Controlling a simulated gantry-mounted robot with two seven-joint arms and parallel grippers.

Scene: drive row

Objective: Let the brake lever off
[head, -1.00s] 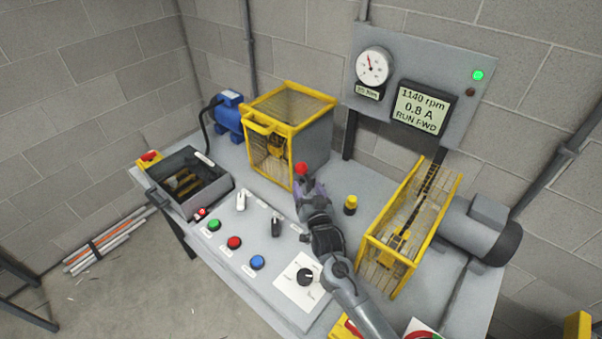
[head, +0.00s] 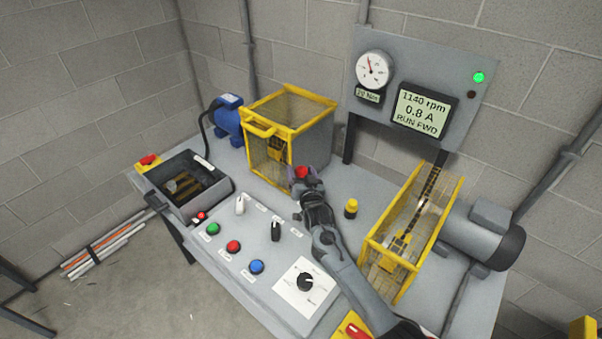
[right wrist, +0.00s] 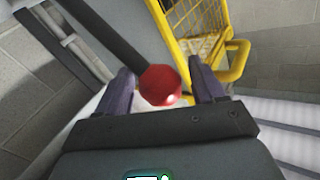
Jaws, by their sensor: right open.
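The brake lever's red ball knob (head: 302,172) stands at the front right of the yellow-framed cage, at the back of the bench. In the right wrist view the red knob (right wrist: 160,86) sits between my two spread fingers, with no clear grip on it. My right gripper (head: 305,178) is open around the knob; its fingers also show in the right wrist view (right wrist: 164,90). My left gripper is in neither view.
The yellow-framed cage (head: 290,98) stands close behind the gripper. A yellow-capped post (head: 351,207) and a second yellow guard (head: 412,218) stand to the right. The control panel with several buttons, including a blue one (head: 257,266), lies in front. The display (head: 422,109) reads 1140 rpm, 0.8 A, RUN FWD.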

